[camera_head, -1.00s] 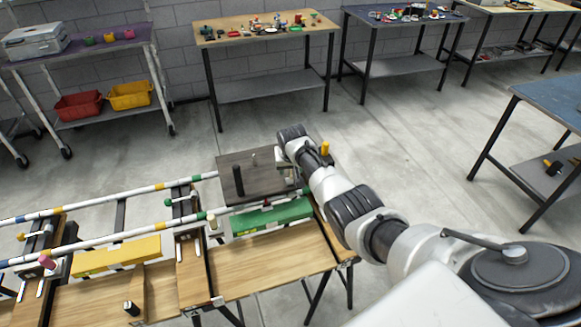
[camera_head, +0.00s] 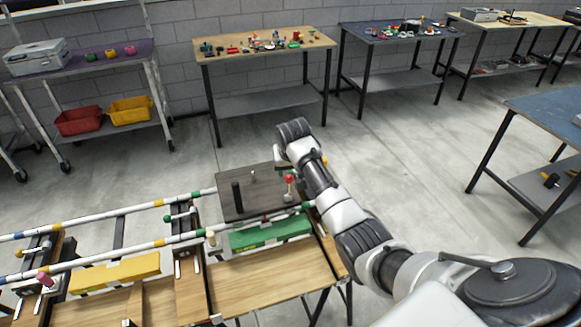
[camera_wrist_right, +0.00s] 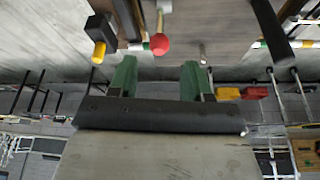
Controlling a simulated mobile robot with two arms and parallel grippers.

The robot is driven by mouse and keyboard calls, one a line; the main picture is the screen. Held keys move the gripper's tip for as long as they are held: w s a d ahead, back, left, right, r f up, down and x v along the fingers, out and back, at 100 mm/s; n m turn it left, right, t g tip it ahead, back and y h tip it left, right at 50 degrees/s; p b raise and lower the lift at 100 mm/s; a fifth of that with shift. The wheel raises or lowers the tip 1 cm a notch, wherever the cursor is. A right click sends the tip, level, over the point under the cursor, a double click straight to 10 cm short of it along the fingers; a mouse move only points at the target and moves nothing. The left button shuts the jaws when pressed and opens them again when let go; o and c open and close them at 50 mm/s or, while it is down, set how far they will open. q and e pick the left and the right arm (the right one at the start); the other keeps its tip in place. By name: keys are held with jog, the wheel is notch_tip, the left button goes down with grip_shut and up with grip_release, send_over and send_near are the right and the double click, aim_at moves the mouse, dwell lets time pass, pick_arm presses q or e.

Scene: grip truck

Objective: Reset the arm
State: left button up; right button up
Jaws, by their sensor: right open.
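My right arm comes in from the lower right of the head view, its wrist above the dark board (camera_head: 215,180). A red-topped knob (camera_head: 289,180) stands on the board beside the wrist. It also shows in the wrist view (camera_wrist_right: 160,44), beyond the fingertips and apart from them. My left gripper is not in view.
A black upright peg (camera_head: 237,196) stands on the board. Striped rails (camera_head: 120,246), a green block (camera_head: 270,232) and a yellow block (camera_head: 115,273) are on the wooden bench (camera_head: 270,275). Tables with small parts (camera_head: 265,50) stand along the wall. The floor between is clear.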

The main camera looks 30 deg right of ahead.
jog(key=shift+s+r, duration=0.15)
jog(key=shift+r, duration=0.2)
dwell(0.3)
